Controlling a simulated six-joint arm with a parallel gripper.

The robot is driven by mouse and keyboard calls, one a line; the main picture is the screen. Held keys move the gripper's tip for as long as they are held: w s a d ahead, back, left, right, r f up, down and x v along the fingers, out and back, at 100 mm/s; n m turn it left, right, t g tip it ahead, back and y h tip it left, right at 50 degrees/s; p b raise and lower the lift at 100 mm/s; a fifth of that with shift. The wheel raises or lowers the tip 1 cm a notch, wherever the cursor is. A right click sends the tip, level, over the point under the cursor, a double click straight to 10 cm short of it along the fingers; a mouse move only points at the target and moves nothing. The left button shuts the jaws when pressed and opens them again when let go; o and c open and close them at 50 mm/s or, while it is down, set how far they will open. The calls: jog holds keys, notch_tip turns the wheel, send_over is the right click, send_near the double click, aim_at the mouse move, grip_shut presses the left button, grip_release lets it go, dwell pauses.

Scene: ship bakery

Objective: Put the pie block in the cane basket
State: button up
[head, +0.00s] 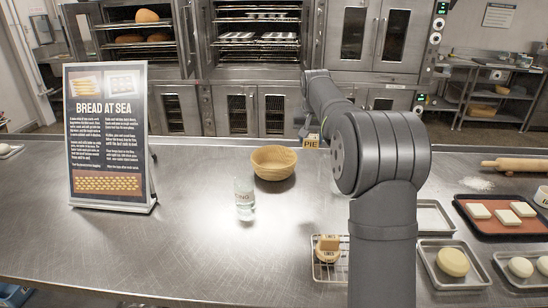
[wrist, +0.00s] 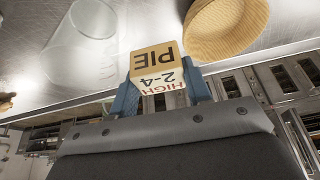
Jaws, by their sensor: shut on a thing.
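The pie block (head: 311,142) is a small wooden block with a dark "PIE" label, held in the air over the counter. In the wrist view the pie block (wrist: 157,68) shows the words "PIE" and "HIGH 2-4", and sits between the two blue fingers of my gripper (wrist: 168,95). My gripper is shut on it. The cane basket (head: 273,163) is a round woven bowl standing on the counter, left of the block and nearer the camera. The basket (wrist: 228,28) shows at the top right of the wrist view, apart from the block. Its inside is mostly hidden there.
A clear glass jar (head: 244,199) stands in front of the basket. A sign board (head: 110,140) stands at left. A wire rack (head: 318,270) with wooden blocks (head: 327,246) is at the front. Trays (head: 447,281) of dough fill the right. The left counter is open.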

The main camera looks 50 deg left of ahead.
jog(key=w+a, duration=0.2)
jog(key=a, duration=0.2)
send_near(273, 166)
jog(key=shift+s+d+f+n, duration=0.2)
jog(key=shift+d+f, duration=0.15)
jog(key=shift+d, duration=0.15)
jog(key=shift+s+d+f+n, duration=0.1)
jog(key=shift+d+f+n, duration=0.1)
jog(key=shift+d+f, duration=0.25)
jog(key=shift+f, duration=1.95)
jog(key=shift+f, duration=0.1)
jog(key=o, duration=1)
jog(key=shift+c, duration=0.2)
jog(key=v, duration=1.2)
jog(key=shift+w+d, duration=0.1)
jog(key=shift+d, duration=0.1)
